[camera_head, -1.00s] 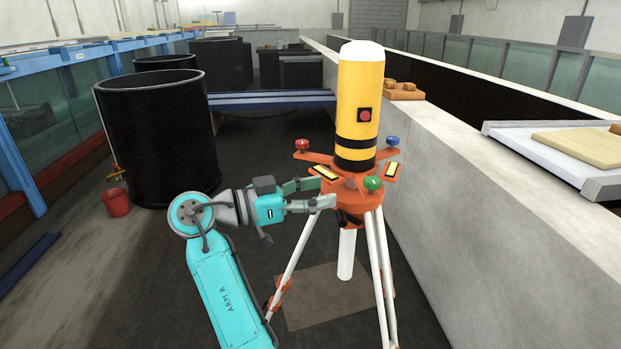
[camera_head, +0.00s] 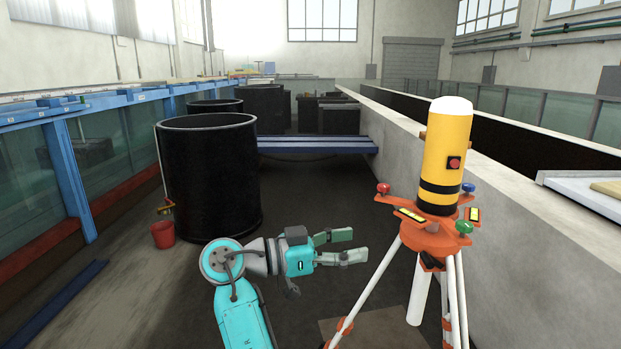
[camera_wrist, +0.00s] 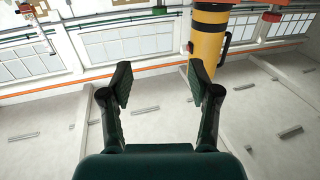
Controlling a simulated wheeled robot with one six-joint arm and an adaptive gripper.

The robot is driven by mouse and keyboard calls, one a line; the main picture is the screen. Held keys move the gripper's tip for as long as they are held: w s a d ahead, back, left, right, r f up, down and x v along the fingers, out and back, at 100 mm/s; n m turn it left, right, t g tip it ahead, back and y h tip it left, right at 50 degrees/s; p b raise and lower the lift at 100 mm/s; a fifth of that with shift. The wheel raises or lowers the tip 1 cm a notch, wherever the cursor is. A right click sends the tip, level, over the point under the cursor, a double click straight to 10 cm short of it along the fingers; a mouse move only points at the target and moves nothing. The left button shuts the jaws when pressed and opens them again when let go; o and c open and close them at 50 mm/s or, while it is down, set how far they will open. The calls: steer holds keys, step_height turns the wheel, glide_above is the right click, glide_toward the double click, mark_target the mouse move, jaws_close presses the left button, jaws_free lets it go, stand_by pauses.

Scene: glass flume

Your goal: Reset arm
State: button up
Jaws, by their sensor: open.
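My gripper (camera_head: 358,246) is open and empty in the head view, held level and pointing right toward the tripod. A gap of floor shows between its fingertips and the tripod's orange head (camera_head: 428,238). A yellow cylinder (camera_head: 446,150) with black bands, a white top and a red button stands upright on that head. In the wrist view my gripper (camera_wrist: 160,85) shows two dark fingers spread apart with nothing between them. The yellow cylinder (camera_wrist: 208,42) shows beyond the right finger; its far end is cut off by the frame.
A large black tank (camera_head: 208,175) and a red bucket (camera_head: 163,234) stand at left. A blue beam (camera_head: 318,145) crosses the aisle behind. A pale concrete wall (camera_head: 540,240) runs along the right, close to the tripod. Dark floor lies open between tank and tripod.

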steer(key=d+f+n+t+y, duration=0.2)
steer(key=d+f+n, duration=0.1)
steer(key=f, duration=0.5)
steer(key=d+f+n+t+y, duration=0.1)
steer(key=d+f+n+t, duration=0.2)
steer(key=f, duration=0.6)
steer(key=d+f+n+t+y, duration=0.2)
steer(key=f+n, duration=0.2)
steer(key=f, duration=0.4)
steer(key=s+d+f+n+t+y, duration=0.1)
steer(key=s+d+f+n+y, duration=0.2)
steer(key=s+f, duration=0.5)
steer(key=s+d+f+n+y, duration=0.1)
steer(key=s+f+n+y, duration=0.4)
steer(key=f, duration=0.5)
steer(key=s+f+y, duration=0.3)
steer(key=s+y, duration=0.1)
steer(key=s, duration=1.7)
steer(key=s+r+m+t, duration=0.2)
steer(key=s+r+m, duration=0.1)
steer(key=s+r, duration=1.1)
steer(key=v, duration=0.2)
steer(key=shift+s, duration=0.35)
